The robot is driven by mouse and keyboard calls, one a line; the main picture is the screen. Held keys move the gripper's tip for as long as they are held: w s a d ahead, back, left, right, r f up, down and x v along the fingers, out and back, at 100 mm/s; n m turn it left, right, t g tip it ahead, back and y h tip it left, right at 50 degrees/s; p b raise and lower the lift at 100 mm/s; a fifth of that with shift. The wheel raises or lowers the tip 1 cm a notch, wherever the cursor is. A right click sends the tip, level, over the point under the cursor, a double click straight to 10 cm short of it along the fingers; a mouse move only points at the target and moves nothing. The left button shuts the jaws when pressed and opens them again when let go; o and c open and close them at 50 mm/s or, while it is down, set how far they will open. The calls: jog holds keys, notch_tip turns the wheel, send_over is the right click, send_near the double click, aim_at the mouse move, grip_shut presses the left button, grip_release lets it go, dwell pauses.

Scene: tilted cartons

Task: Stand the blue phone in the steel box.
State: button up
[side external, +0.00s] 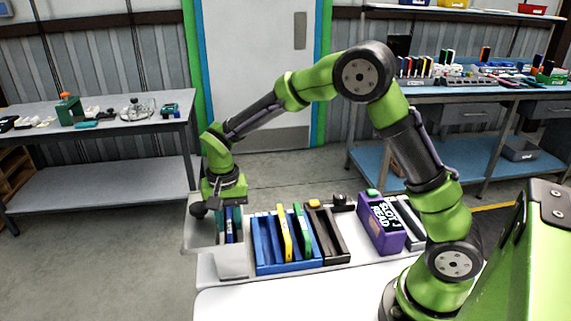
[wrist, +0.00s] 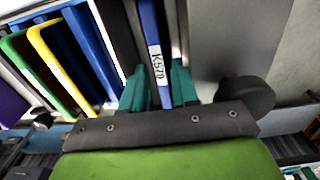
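The blue phone (side external: 229,228) is upright between the teal fingers of my gripper (side external: 229,213), at the left end of the bench. In the wrist view the phone (wrist: 150,25) shows edge-on with a white label reading K570, and the fingers (wrist: 160,88) flank it closely on both sides. My gripper looks shut on it. The pale grey steel box (side external: 232,264) is directly below. The phone's lower end reaches down to the box's front wall. Whether it touches the box floor is hidden.
Right of the box stands a blue rack (side external: 290,266) with a yellow item (side external: 284,235) and a green item (side external: 303,230) in it. A dark brown rack (side external: 333,250) follows, then a purple box (side external: 382,228) with a label. A dark round knob (wrist: 247,97) is close to my gripper.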

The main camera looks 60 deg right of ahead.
notch_tip(320, 180, up, 17)
jog(key=shift+f, duration=0.15)
notch_tip(320, 180, up, 7)
dwell(1.0)
jog(key=s+d+f+n+t, duration=0.1)
jog(key=s+f+t, duration=0.1)
jog(key=s, duration=0.4)
jog(key=s+d+f+n+t+y, duration=0.1)
jog(key=s+f+n+t, duration=0.1)
jog(key=s, duration=0.5)
jog(key=s+d+f+n+t+y, duration=0.1)
jog(key=s+d+f+n+t, duration=0.1)
jog(key=s, duration=0.5)
jog(key=shift+f+t, duration=0.4)
jog(key=shift+t, duration=0.2)
